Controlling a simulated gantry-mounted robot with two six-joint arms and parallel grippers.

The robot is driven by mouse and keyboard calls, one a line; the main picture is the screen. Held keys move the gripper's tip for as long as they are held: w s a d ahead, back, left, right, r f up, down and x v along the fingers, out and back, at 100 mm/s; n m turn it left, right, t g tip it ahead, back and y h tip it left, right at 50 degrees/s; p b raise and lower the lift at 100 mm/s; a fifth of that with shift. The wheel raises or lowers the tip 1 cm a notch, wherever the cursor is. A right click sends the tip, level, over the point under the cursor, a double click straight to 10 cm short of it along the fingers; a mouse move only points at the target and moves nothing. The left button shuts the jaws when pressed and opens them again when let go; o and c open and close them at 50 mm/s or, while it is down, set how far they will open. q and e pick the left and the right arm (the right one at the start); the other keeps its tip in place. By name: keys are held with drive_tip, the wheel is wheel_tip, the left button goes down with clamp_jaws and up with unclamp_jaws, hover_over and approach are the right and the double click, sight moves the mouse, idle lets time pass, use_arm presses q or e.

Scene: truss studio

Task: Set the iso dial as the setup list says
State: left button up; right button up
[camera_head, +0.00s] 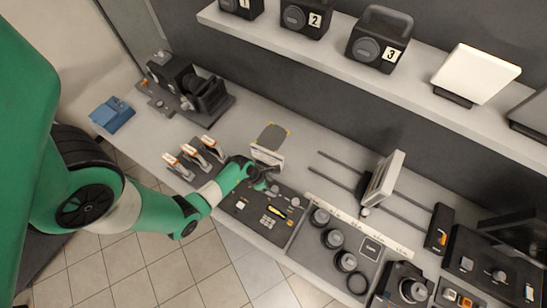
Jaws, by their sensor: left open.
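I cannot read which knob is the iso dial. My left gripper (268,184) is open over the back left part of this panel, close to a grey knob (274,189). Whether it touches the knob I cannot tell. A small white card (267,155) stands just behind the gripper; its writing is too small to read, so I cannot tell if it is the setup list. My right gripper is out of view.
A black camera rig (190,86) stands at the back left, beside a blue cloth (112,114). Orange-and-white clamps (205,148) sit left of my gripper. Lenses (333,239) and a slider with a white panel (385,180) are right. A shelf (430,85) overhangs behind.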

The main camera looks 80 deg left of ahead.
sight(275, 189)
use_arm(q)
drive_tip(key=x, duration=0.2)
drive_tip(key=shift+w+f+b, duration=0.15)
drive_tip(key=shift+f+b, duration=0.2)
clamp_jaws()
